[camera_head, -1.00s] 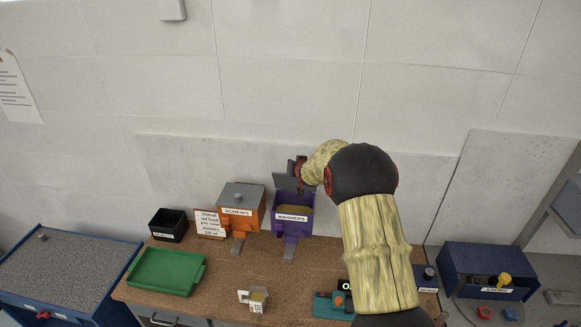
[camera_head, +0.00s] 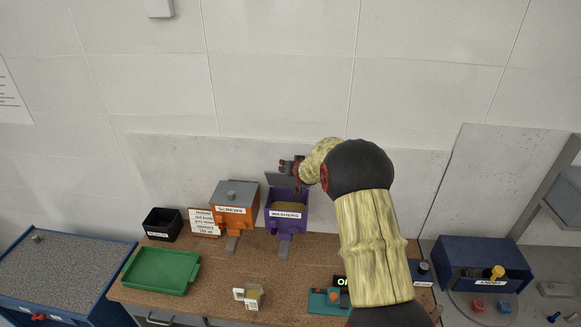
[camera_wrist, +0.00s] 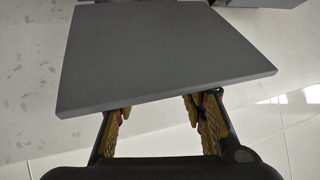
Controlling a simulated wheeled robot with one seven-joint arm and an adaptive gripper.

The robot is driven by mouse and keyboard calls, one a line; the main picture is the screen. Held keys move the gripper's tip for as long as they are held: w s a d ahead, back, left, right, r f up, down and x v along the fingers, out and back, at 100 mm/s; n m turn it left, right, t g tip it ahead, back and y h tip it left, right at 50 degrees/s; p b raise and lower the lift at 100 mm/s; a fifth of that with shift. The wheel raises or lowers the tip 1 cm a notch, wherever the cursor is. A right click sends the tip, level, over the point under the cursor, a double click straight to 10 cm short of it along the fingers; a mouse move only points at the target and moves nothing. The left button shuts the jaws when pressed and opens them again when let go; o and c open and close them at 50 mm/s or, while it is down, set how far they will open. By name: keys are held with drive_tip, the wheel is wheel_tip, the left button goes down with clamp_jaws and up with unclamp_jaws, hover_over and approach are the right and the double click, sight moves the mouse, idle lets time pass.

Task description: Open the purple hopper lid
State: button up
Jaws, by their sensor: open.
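The purple hopper (camera_head: 286,222), labelled WASHERS, stands at the back of the bench, with tan contents showing inside. Its grey lid (camera_head: 279,181) stands raised at the back of the hopper, so the mouth is uncovered. My gripper (camera_head: 290,166) is at the raised lid's upper edge, partly hidden by my wrist in the head view. In the wrist view the lid (camera_wrist: 160,55) is a large grey plate in front of my gripper (camera_wrist: 158,108). The two fingers are spread apart near its closest edge. I cannot tell whether they touch it.
The orange SCREWS hopper (camera_head: 235,217) with a closed grey lid stands left. A note card (camera_head: 203,222), black bin (camera_head: 162,225) and green tray (camera_head: 161,270) lie farther left. A small container (camera_head: 249,296) sits in front. A blue box (camera_head: 483,264) is right. The wall is close behind.

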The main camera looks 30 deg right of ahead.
drive_tip(key=shift+w+a+r, duration=0.1)
drive_tip(key=shift+a+r, duration=0.1)
drive_tip(key=shift+r, duration=0.05)
drive_tip(key=shift+s+a+r, duration=0.1)
drive_tip(key=shift+s+r, duration=0.25)
drive_tip(key=shift+s, duration=0.1)
drive_tip(key=v, duration=1)
drive_tip(key=shift+s, duration=0.45)
drive_tip(key=shift+c, duration=0.4)
